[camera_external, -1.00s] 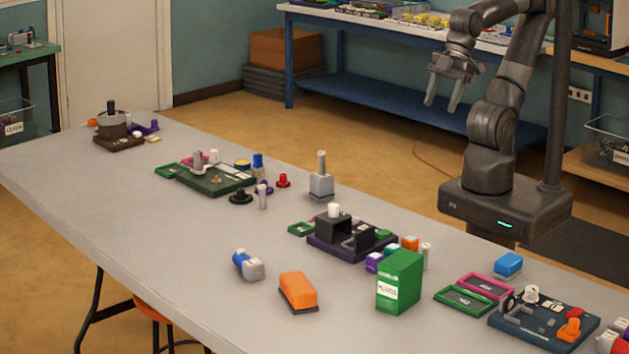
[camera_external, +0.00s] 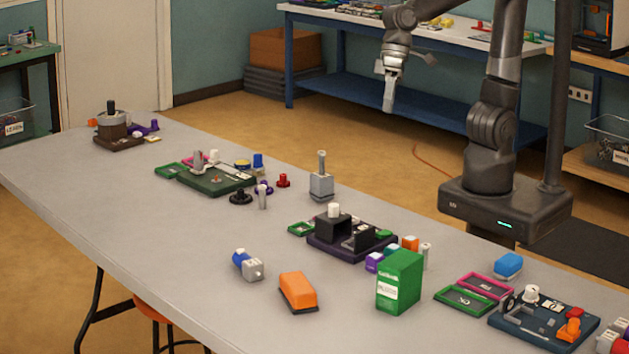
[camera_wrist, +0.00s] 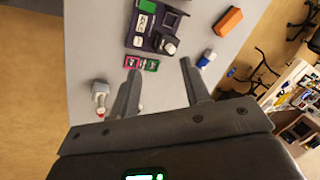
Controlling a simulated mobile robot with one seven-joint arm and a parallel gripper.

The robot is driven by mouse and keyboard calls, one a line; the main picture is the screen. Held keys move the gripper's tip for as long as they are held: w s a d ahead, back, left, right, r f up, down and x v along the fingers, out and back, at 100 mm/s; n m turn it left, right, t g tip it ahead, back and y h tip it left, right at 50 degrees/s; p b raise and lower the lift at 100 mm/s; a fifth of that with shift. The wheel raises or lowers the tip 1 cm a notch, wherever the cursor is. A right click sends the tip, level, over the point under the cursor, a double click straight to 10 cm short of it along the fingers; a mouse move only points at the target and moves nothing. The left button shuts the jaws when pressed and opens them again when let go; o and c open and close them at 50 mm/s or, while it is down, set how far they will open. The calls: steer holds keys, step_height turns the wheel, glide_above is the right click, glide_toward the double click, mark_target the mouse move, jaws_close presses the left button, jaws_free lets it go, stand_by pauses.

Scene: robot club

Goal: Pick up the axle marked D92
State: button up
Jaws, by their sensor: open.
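No mark D92 is readable in either view, so I cannot tell which piece is that axle. Several upright grey pins could be axles: one stands in a grey block (camera_external: 321,184), one stands near the green tray (camera_external: 262,198), one is on the green tray (camera_external: 197,161), and one is beside the green box (camera_external: 426,252). The grey block also shows in the wrist view (camera_wrist: 101,98), left of my fingers. My gripper (camera_external: 389,96) is open and empty, high beyond the table's far edge. In the wrist view my gripper (camera_wrist: 159,66) has its fingers apart.
The long grey table (camera_external: 190,270) holds a purple tray (camera_external: 320,245), a green box (camera_external: 400,282), an orange block (camera_external: 298,290), a blue-and-grey motor-like piece (camera_external: 247,265) and a dark blue tray (camera_external: 510,332). The table's near left part is bare.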

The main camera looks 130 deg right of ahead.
steer(key=w+d+f+m, duration=0.3)
steer(key=w+d+m, duration=0.3)
steer(key=d, duration=0.1)
steer(key=m+g+h, duration=0.1)
steer(key=m+g, duration=0.2)
steer(key=m, duration=1.4)
glide_above(262, 186)
steer(key=s, duration=0.1)
step_height(262, 186, down, 17)
steer(key=f, duration=0.4)
steer(key=shift+d+f, duration=0.2)
steer(key=shift+f, duration=0.05)
steer(key=shift+w+a+f, duration=0.1)
steer(key=shift+w+f, duration=0.1)
steer(key=shift+f, duration=0.7)
steer(key=shift+w+f, duration=0.2)
steer(key=shift+f, duration=0.65)
steer(key=shift+w+a+f, duration=0.1)
steer(key=shift+w+f, duration=0.1)
steer(key=shift+f, duration=0.7)
steer(key=shift+c, duration=0.5)
jaws_close()
